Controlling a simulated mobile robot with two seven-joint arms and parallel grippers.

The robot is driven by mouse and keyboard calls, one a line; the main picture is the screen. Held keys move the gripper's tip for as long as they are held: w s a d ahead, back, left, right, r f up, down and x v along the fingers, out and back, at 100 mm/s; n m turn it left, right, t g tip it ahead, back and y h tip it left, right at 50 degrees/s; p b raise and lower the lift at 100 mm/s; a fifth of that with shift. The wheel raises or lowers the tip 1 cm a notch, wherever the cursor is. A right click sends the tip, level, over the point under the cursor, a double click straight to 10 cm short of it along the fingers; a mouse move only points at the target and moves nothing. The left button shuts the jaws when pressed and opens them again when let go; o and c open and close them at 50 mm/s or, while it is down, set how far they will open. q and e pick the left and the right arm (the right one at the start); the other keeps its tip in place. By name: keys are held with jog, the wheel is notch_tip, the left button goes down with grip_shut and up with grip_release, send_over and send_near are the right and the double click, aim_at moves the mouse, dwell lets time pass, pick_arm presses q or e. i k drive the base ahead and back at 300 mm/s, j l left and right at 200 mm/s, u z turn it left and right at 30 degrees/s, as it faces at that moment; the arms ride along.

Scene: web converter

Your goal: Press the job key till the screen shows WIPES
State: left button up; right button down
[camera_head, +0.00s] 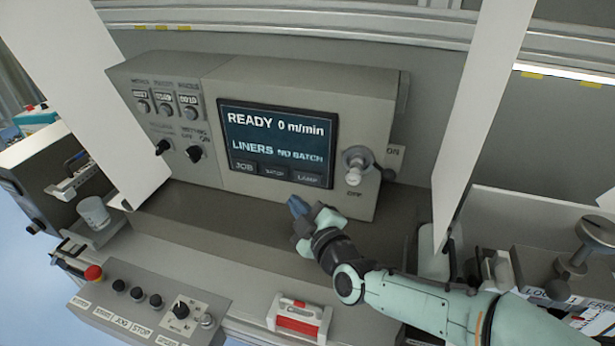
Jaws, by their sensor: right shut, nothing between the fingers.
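The screen (278,136) on the grey control box reads "READY 0 m/min" and "LINERS NO BATCH". Below that text is a row of keys on the panel. The job key (244,166), labelled JOB, is at the left of the row, with a middle key (273,171) and a LAMP key (307,178) to its right. My right gripper (298,207) is shut and empty. It is just below the screen's lower edge, to the right of and below the job key, apart from it. My left gripper is not in view.
A rotary switch (355,165) sticks out right of the screen. White web sheets (98,98) hang at left and right (482,115). A lower button panel (150,303) with a red stop button (93,272) is at front left. A red-and-white case (299,317) lies in front.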

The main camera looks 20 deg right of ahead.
aim_at(247, 167)
jog(key=k, duration=1)
